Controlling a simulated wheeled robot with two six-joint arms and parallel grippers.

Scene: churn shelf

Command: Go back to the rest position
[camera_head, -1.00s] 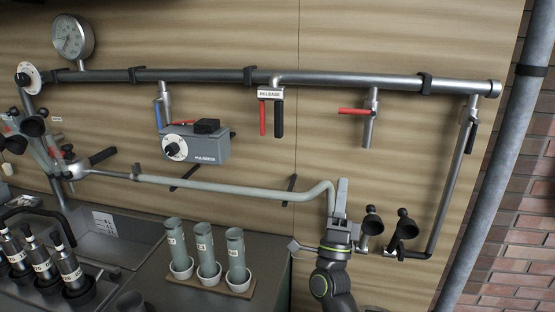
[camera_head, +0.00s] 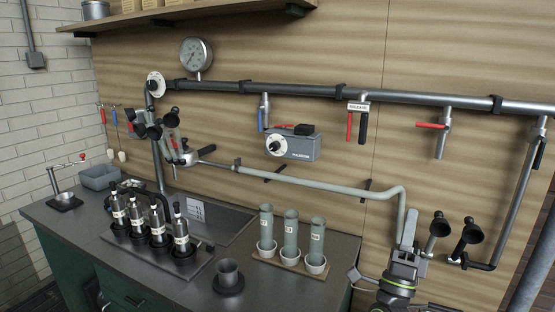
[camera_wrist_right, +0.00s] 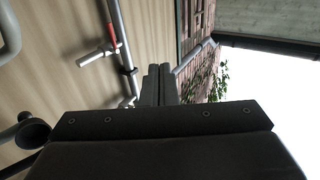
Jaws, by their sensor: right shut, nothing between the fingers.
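My right gripper (camera_head: 408,232) is at the lower right of the head view, pointing up. Its fingers are together with nothing between them. It stands in front of the wood wall, near the bent end of the grey pipe (camera_head: 330,181) and just left of the black cups (camera_head: 466,240). I cannot tell whether it touches the pipe. In the right wrist view the closed fingers (camera_wrist_right: 158,86) point away from the camera, with the wood wall to their left. My left gripper shows in neither view.
A metal pipe (camera_head: 330,90) with valves, a gauge (camera_head: 196,54) and a grey pulsator box (camera_head: 293,146) runs along the wall. Grey tubes (camera_head: 291,234) in a rack and several black-based bottles (camera_head: 158,226) stand on the counter (camera_head: 70,214). Open space lies before the counter.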

